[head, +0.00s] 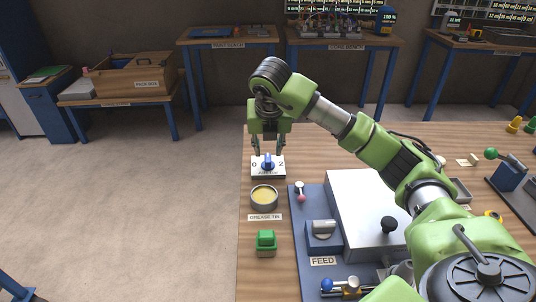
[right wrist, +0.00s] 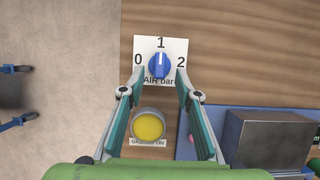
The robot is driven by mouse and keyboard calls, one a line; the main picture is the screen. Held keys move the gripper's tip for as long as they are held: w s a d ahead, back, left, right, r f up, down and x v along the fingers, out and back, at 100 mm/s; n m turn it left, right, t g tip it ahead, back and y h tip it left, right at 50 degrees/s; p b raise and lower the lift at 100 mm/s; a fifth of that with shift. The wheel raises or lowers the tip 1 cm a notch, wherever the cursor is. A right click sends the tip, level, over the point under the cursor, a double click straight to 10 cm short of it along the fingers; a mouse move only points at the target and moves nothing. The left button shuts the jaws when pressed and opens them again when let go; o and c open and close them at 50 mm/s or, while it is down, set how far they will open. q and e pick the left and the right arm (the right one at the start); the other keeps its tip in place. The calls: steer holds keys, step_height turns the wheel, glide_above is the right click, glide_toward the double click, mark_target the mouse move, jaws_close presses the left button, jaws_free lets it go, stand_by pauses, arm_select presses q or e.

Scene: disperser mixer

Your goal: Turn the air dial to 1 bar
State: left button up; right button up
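The air dial (head: 268,162) is a blue knob on a white plate marked 0, 1 and 2, near the left edge of the wooden bench. It also shows in the right wrist view (right wrist: 159,66), where the knob's ridge looks roughly upright, towards the 1; its exact setting is hard to read. My right gripper (head: 270,150) is open and points down at the dial. In the right wrist view its fingertips (right wrist: 159,73) lie to the left and right of the knob, with gaps visible. Contact with the knob cannot be seen. My left gripper is not in view.
A grease tin (head: 264,197) stands just in front of the dial, with a green block (head: 266,243) nearer. Bare wood (right wrist: 235,50) surrounds the dial's far and right sides.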

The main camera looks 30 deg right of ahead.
steer(key=v, duration=0.7)
steer(key=shift+r, duration=0.25)
